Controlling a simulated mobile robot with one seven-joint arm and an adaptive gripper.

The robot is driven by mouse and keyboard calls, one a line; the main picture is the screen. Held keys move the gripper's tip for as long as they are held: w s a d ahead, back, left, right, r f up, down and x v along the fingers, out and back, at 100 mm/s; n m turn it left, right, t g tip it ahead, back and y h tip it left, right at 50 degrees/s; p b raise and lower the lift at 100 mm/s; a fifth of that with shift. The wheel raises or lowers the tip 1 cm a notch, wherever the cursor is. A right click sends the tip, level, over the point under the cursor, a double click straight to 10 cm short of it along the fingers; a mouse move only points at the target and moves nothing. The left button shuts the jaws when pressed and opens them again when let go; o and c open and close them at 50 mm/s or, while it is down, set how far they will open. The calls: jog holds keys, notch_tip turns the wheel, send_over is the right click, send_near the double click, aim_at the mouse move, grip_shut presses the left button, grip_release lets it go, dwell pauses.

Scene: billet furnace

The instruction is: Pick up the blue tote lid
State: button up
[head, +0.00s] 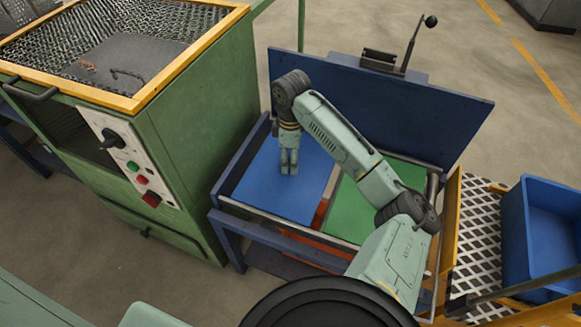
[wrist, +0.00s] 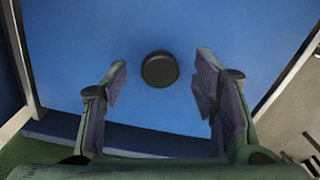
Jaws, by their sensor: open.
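The blue tote lid (head: 262,198) is a flat blue panel lying on the left part of a blue-framed bench. In the wrist view the lid (wrist: 230,35) fills most of the picture and has a round black knob (wrist: 159,69) on it. My gripper (head: 289,170) points down over the lid in the head view and hides the knob there. In the wrist view its two fingers (wrist: 162,78) are apart, one on each side of the knob, with nothing held. I cannot tell whether the fingertips touch the lid.
A green panel (head: 369,216) lies right of the blue lid, partly under my arm. A tall blue back panel (head: 420,115) rises behind. A green furnace cabinet (head: 208,115) stands close on the left. A blue bin (head: 552,232) is at the right.

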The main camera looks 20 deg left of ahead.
jog(key=shift+f, duration=0.9)
grip_shut()
